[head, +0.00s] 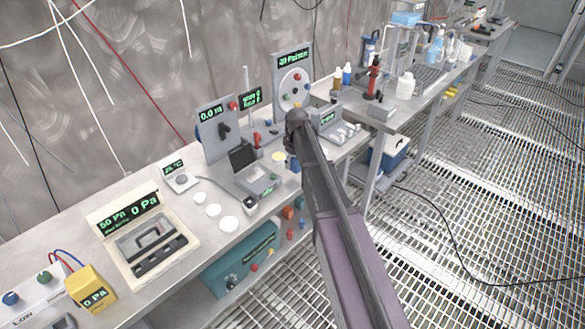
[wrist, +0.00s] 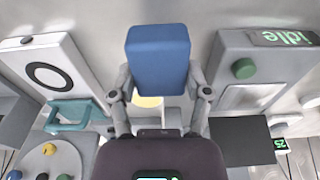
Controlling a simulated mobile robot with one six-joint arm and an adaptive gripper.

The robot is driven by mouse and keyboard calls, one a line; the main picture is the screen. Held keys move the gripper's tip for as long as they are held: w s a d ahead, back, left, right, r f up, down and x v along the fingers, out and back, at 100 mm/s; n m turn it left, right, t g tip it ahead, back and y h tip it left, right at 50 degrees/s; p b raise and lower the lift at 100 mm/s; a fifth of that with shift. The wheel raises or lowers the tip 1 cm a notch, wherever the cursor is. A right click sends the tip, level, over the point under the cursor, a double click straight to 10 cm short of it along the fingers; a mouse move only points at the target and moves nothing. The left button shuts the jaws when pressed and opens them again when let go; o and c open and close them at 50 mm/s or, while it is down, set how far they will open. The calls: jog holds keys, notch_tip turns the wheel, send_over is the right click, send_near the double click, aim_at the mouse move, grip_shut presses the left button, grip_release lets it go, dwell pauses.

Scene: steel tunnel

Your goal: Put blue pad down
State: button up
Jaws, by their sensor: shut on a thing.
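The blue pad (wrist: 158,58) is a blue block between the two fingers of my gripper (wrist: 161,82) in the wrist view. The fingers are shut on its left and right sides. In the head view a small blue patch (head: 296,165), likely the pad, shows just below the end of my arm, above the bench. The arm hides most of my gripper there. Whether the pad touches the surface below cannot be told. A pale yellow disc (wrist: 147,101) lies partly hidden behind the pad; it also shows left of my arm in the head view (head: 279,157).
A grey device with an "idle" display (wrist: 285,38) and a green button stands right of the pad. A panel with a black ring (wrist: 48,76) and a teal handle (wrist: 75,115) are left. White discs (head: 229,223) lie on the crowded bench (head: 120,190).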

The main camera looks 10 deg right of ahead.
aim_at(292, 167)
jog(key=shift+w, duration=0.55)
jog(key=shift+w+f+b, duration=0.15)
jog(key=shift+f+b, duration=0.2)
jog(key=shift+f, duration=0.05)
notch_tip(292, 167, down, 3)
jog(key=b, duration=0.3)
jog(key=shift+f, duration=0.1)
jog(key=o, duration=1.3)
jog(key=r+p, duration=0.8)
jog(key=s+r+p, duration=0.1)
jog(key=r+p, duration=0.3)
jog(key=shift+d+r, duration=0.15)
jog(key=shift+d, duration=0.2)
